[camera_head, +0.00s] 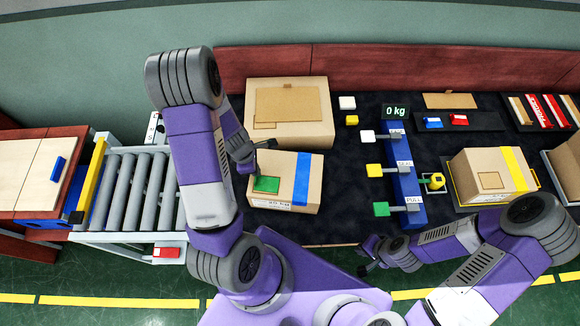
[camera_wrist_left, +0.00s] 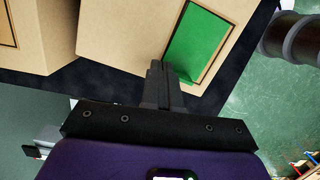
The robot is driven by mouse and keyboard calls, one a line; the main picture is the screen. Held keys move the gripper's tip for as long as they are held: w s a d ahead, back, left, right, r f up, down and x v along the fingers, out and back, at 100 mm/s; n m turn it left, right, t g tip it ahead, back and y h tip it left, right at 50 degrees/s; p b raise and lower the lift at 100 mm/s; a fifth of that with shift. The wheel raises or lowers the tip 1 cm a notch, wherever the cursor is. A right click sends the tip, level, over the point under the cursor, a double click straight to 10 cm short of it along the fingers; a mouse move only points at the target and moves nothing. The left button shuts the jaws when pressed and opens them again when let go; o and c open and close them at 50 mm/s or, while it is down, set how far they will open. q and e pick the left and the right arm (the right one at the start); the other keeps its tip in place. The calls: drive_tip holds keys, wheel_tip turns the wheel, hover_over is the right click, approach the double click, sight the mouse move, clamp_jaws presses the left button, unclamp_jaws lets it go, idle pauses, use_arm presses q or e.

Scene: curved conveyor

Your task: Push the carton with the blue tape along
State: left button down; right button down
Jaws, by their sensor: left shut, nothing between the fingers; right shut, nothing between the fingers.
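The carton with the blue tape (camera_head: 285,181) sits on the dark table top in the head view, with a green patch on its top left and a blue strip near its right side. My left gripper (camera_head: 262,146) is shut at the carton's upper left; whether it touches cannot be told. In the left wrist view the shut left fingers (camera_wrist_left: 160,72) point at the carton (camera_wrist_left: 122,30), close to its green patch (camera_wrist_left: 200,45). My right gripper (camera_head: 366,258) is shut and empty near the table's front edge, right of the carton.
A larger plain carton (camera_head: 289,103) stands behind the taped one. A roller conveyor (camera_head: 131,190) lies to the left, beyond my left arm. A blue stand with coloured levers (camera_head: 402,180) and a yellow-taped carton (camera_head: 487,174) are to the right.

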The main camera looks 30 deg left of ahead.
sight(291, 174)
use_arm(q)
drive_tip(key=w+d, duration=0.2)
drive_tip(key=d, duration=0.1)
drive_tip(key=w+d+p, duration=0.1)
drive_tip(key=w+d, duration=0.1)
drive_tip(key=d, duration=0.1)
drive_tip(key=w+d, duration=0.2)
drive_tip(key=d, duration=0.1)
drive_tip(key=shift+w+p, duration=0.1)
drive_tip(key=shift+p, duration=0.25)
drive_tip(key=shift+w+d+f, duration=0.15)
drive_tip(key=shift+d+f, duration=0.1)
drive_tip(key=shift+f+b, duration=0.5)
drive_tip(key=shift+f, duration=0.05)
drive_tip(key=shift+s+f, duration=0.1)
drive_tip(key=shift+s, duration=0.2)
